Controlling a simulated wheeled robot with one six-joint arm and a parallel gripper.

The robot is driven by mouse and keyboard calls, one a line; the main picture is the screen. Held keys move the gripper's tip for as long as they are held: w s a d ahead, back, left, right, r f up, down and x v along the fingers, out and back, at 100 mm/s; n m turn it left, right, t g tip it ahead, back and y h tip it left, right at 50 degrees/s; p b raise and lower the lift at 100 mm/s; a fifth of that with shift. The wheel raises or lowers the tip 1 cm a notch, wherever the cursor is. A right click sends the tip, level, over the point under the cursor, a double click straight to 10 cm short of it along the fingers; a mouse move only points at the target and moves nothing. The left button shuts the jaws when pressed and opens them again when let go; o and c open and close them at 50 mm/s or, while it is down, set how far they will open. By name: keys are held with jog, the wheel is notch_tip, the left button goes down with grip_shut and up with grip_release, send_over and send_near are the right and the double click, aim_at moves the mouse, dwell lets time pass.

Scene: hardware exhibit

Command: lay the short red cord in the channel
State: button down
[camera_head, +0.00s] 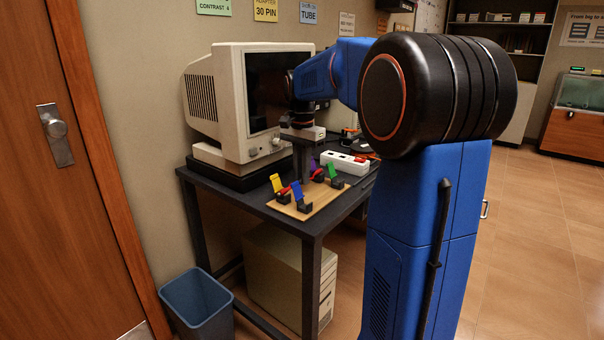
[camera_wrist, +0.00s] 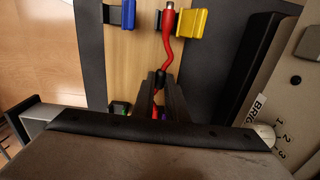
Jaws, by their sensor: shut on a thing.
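The red cord (camera_wrist: 169,35) runs down the wrist view from a metal-tipped plug to my gripper (camera_wrist: 160,84), whose fingers are shut on its dark middle part. The plug end lies just left of the yellow clip (camera_wrist: 194,23), and the blue clip (camera_wrist: 122,14) is farther left. In the head view, my gripper (camera_head: 303,180) points down over the wooden board (camera_head: 318,200), and red cord (camera_head: 284,190) shows beside the clips. The cord's far part is mostly hidden by the fingers. I cannot make out which gap is the channel.
Green (camera_head: 332,171) and purple clips stand toward the board's back. A white power strip (camera_head: 345,162) lies behind the board. A beige monitor (camera_head: 235,100) stands to the left on the black desk (camera_head: 255,195). A blue bin (camera_head: 197,303) is on the floor.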

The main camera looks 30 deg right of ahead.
jog(key=shift+f, duration=0.3)
dwell(0.5)
jog(key=c, duration=1)
grip_release()
jog(key=shift+c, duration=0.2)
jog(key=shift+r, duration=3.75)
